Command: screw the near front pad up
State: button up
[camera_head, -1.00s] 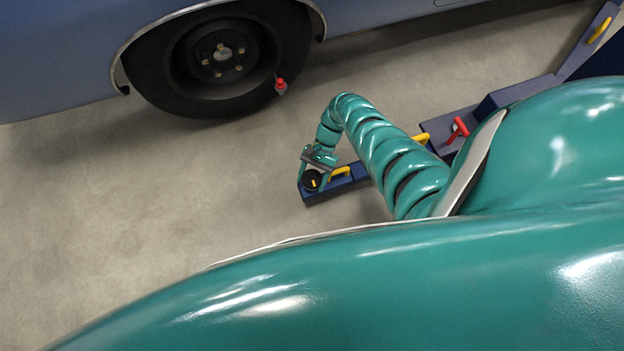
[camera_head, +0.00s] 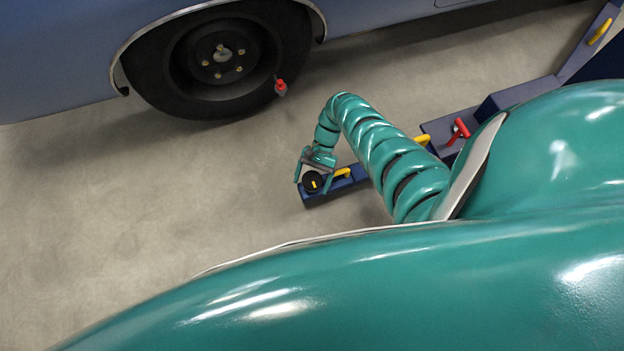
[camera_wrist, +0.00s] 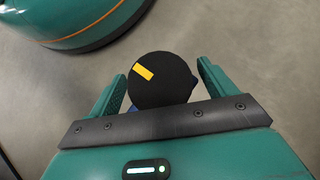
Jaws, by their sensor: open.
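The near front pad (camera_head: 312,182) is a round black disc with a yellow mark, at the end of a dark blue lift arm (camera_head: 345,187). In the wrist view the pad (camera_wrist: 160,85) lies between the two green fingers of my gripper (camera_wrist: 161,86). The fingers are open, with a gap on each side of the pad. In the head view my gripper (camera_head: 313,178) is at the pad, one finger on each side. The lift arm under the pad is mostly hidden in the wrist view.
A blue car with a dark wheel (camera_head: 222,55) stands at the back. A red valve cap or similar red piece (camera_head: 280,86) shows by its tyre. Yellow handles (camera_head: 343,172) and a red lever (camera_head: 458,131) sit on the blue lift. Bare floor (camera_head: 120,210) lies to the left.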

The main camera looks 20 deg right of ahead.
jog(key=b+v, duration=0.1)
jog(key=v, duration=1.6)
jog(key=shift+b, duration=0.3)
jog(key=shift+w+d, duration=0.1)
jog(key=shift+w, duration=0.05)
